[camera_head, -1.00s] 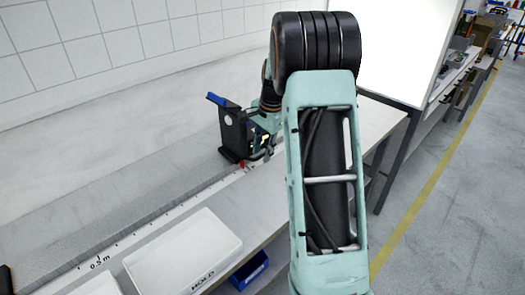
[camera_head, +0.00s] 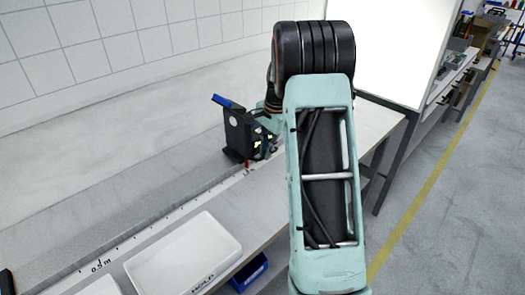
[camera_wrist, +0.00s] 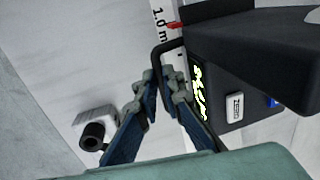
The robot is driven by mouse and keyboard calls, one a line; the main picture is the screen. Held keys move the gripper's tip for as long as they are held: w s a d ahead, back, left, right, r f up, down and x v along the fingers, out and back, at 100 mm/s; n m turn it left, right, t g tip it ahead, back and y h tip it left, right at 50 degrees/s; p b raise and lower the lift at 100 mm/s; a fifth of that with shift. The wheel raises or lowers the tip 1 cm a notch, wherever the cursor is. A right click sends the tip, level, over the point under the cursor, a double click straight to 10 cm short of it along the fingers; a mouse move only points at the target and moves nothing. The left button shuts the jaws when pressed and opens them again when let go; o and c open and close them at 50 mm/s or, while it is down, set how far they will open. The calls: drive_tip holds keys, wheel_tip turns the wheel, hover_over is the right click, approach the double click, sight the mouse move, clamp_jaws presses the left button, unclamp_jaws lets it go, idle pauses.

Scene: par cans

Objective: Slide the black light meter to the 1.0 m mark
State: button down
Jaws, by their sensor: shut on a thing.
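The black light meter (camera_head: 237,134) stands upright on the scale along the bench, with a blue part on its top. In the wrist view its black body (camera_wrist: 217,77) shows a lit green display and a ZERO button. A black handle (camera_wrist: 172,45) sticks out from its side. My gripper (camera_wrist: 157,88) is shut on this handle; the fingertips are close about it. The meter's red pointer (camera_wrist: 175,27) lies beside the 1.0 m label (camera_wrist: 160,22). I cannot tell whether it is exactly on the tick. In the head view my arm partly hides the gripper.
The scale's 0.5 m label (camera_head: 100,265) lies at the lower left. A white HOLD tray (camera_head: 185,254) stands in front of the scale, with a blue bin (camera_head: 249,272) below. A dark cylinder (camera_wrist: 92,135) shows in the wrist view. The scale left of the meter is clear.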

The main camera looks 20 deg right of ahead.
drive_tip(key=c, duration=2)
unclamp_jaws()
drive_tip(key=shift+c, duration=0.2)
drive_tip(key=shift+r, duration=0.1)
wheel_tip(320, 180, up, 12)
drive_tip(key=s, duration=0.2)
drive_tip(key=shift+d, duration=0.35)
